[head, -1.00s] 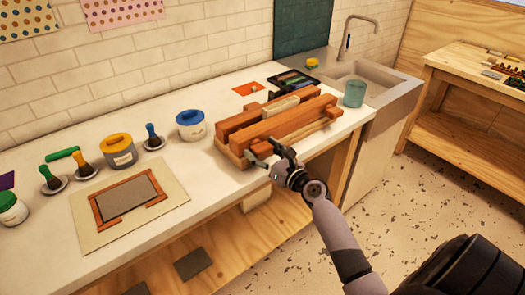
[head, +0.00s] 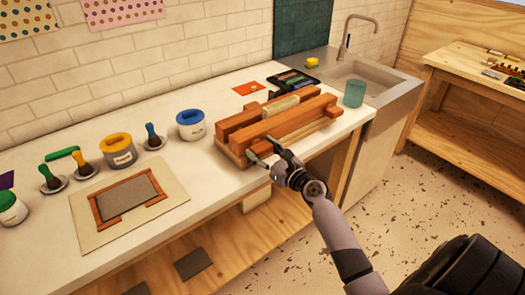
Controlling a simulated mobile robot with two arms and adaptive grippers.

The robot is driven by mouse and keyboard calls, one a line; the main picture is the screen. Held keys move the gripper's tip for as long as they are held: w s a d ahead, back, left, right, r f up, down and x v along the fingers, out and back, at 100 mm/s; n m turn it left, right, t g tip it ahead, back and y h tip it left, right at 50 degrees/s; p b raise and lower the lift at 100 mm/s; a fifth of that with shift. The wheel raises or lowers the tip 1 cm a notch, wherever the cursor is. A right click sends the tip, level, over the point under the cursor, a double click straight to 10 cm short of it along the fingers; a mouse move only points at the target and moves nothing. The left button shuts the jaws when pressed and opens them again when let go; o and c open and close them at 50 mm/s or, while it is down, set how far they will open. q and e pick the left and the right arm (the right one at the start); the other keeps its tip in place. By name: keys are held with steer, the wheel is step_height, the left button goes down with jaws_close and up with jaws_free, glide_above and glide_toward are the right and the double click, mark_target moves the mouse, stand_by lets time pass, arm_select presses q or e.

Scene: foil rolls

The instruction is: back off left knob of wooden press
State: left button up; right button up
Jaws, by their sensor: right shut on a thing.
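The wooden press (head: 297,122), with reddish-brown beams and a pale block between them, lies on the white counter near its front edge. My right gripper (head: 263,157) is at the press's left front end, with its fingers around the left knob. The knob is mostly hidden by the fingers, and its turn cannot be made out. My right arm reaches in from the lower right. My left gripper is not in view.
A blue-lidded tub (head: 190,126) stands left of the press, and a teal cup (head: 354,93) stands to its right. A dark tray (head: 297,80) and an orange sheet (head: 249,88) lie behind. A framed board (head: 174,204) lies at left front; counter between it and the press is clear.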

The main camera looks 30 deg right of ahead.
steer(key=n+b, duration=0.1)
steer(key=n, duration=0.3)
steer(key=n+b, duration=0.1)
steer(key=n, duration=0.8)
steer(key=shift+n+b, duration=0.3)
steer(key=shift+b, duration=0.1)
steer(key=n, duration=0.4)
steer(key=shift+s+r, duration=0.1)
steer(key=shift+r, duration=0.05)
steer(key=n, duration=0.4)
steer(key=shift+r, duration=0.1)
steer(key=n, duration=0.3)
steer(key=shift+r+n, duration=0.1)
steer(key=shift+n, duration=0.2)
steer(key=n+p, duration=0.2)
steer(key=n, duration=0.2)
steer(key=shift+n, duration=0.3)
steer(key=shift+n+p, duration=0.5)
steer(key=shift+n, duration=1.6)
